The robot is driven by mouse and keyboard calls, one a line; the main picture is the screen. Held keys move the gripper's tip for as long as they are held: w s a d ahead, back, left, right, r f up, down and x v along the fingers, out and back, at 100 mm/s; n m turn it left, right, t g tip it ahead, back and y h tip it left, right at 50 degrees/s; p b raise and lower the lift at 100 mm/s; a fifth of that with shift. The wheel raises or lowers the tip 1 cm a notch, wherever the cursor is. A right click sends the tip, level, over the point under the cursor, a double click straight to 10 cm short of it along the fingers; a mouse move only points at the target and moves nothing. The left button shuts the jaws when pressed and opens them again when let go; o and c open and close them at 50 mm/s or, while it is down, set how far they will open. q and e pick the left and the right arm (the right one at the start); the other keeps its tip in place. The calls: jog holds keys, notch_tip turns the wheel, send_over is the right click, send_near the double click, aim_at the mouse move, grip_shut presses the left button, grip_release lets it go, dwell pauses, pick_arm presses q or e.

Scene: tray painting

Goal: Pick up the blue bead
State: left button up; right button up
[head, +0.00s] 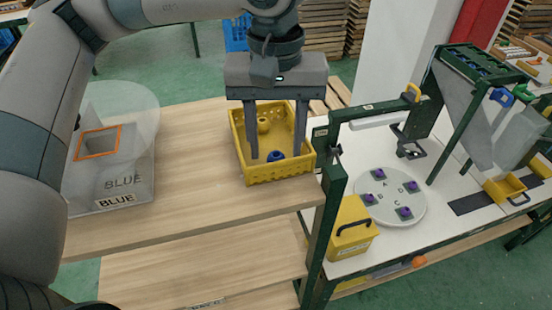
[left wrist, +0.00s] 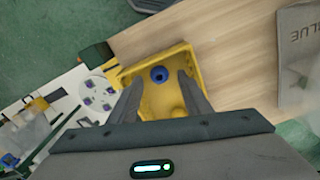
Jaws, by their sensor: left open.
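The blue bead (head: 276,156) lies in the yellow crate (head: 282,174) on the wooden table, near the crate's front side. It also shows in the left wrist view (left wrist: 159,74), ahead of the fingertips and between their lines. A yellow bead (head: 264,125) lies farther back in the same crate. My left gripper (head: 278,156) is open, pointing down over the crate, with one finger on each side of the blue bead in the head view. The fingers also show in the left wrist view (left wrist: 160,86). Their height above the bead is hard to tell. My right gripper is not in view.
A grey box marked BLUE (head: 112,190) with an orange-rimmed opening stands on the table at left. A green frame (head: 322,230) rises right of the crate. Beyond it are a white round plate (head: 385,212) and a yellow box (head: 350,245). Bare wood lies between box and crate.

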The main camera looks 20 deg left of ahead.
pick_arm(q)
jog(key=shift+f, duration=0.55)
jog(key=c, duration=1.1)
jog(key=shift+o, duration=0.2)
